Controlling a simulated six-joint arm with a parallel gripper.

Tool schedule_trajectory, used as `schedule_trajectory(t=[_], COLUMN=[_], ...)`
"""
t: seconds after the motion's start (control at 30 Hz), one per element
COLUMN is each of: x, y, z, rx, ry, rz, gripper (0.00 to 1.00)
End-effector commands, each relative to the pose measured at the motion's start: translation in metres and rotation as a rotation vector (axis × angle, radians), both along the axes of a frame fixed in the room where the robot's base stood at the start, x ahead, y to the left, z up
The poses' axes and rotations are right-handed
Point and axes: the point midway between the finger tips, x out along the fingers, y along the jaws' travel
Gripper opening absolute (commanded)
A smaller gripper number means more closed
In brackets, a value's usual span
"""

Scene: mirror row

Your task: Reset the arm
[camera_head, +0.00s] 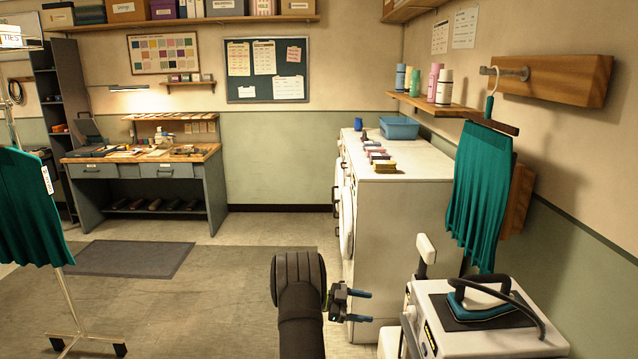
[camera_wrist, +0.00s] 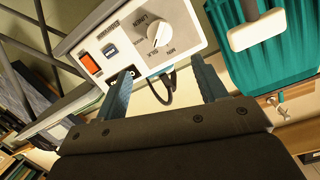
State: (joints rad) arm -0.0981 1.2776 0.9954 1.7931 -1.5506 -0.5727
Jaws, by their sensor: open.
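My gripper (camera_head: 362,306) is at the lower middle of the head view, left of the white ironing unit. Its two blue fingers are apart and point to the right, with nothing seen between them. The wrist view shows the same open fingers (camera_wrist: 165,75) in front of a white control panel (camera_wrist: 135,45) with a dial and a red switch. A gap seems to lie between fingers and panel, but I cannot tell its size. A teal skirt (camera_head: 482,190) hangs on a hanger from the wall peg, apart from my gripper; teal pleated cloth (camera_wrist: 285,60) shows at the wrist view's upper right.
The ironing unit (camera_head: 470,335) with an iron (camera_head: 485,295) and its cable stands at lower right. A white washer-like machine (camera_head: 400,230) stands behind my gripper. A garment rack with another teal garment (camera_head: 30,215) is at left.

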Motion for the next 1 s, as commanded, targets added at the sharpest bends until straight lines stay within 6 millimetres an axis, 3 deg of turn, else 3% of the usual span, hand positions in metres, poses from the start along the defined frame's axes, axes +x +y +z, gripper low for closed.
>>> schedule_trajectory(t=[0.63, 1.0], x=[-0.005, -0.006], y=[-0.131, -0.127], z=[-0.024, -0.023], rx=[0.000, -0.001], ry=[0.000, -0.278], rz=[-0.004, 0.000], gripper=[0.65, 0.65])
